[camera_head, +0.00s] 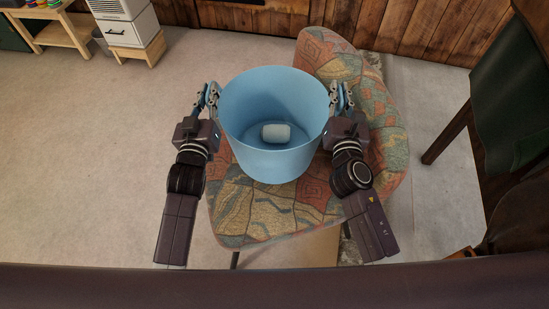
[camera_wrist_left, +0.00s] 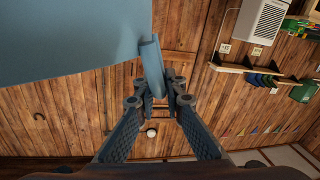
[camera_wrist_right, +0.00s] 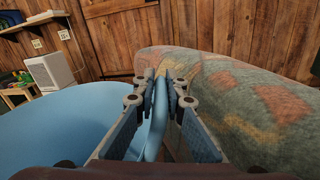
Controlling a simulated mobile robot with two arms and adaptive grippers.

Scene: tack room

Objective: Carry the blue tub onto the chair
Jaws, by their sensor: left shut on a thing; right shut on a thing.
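The blue tub (camera_head: 272,155) is upright, with a small pale cylinder (camera_head: 276,133) lying inside on its floor. In the head view it is in front of the chair (camera_head: 262,213), which has a patterned red, green and tan cover. I cannot tell whether the tub's base touches the seat. My left gripper (camera_head: 213,97) is shut on the tub's left rim; the tub wall (camera_wrist_left: 75,40) also shows in the left wrist view. My right gripper (camera_head: 337,98) is shut on the right rim, and the chair's backrest (camera_wrist_right: 240,95) is close beside it in the right wrist view.
A dark green chair (camera_head: 505,90) with wooden legs stands at the right. A wooden stand (camera_head: 60,35) and a white drawer unit (camera_head: 130,30) are at the back left. Wooden wall panelling (camera_head: 420,28) runs behind the patterned chair. The pale floor (camera_head: 90,150) at the left is clear.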

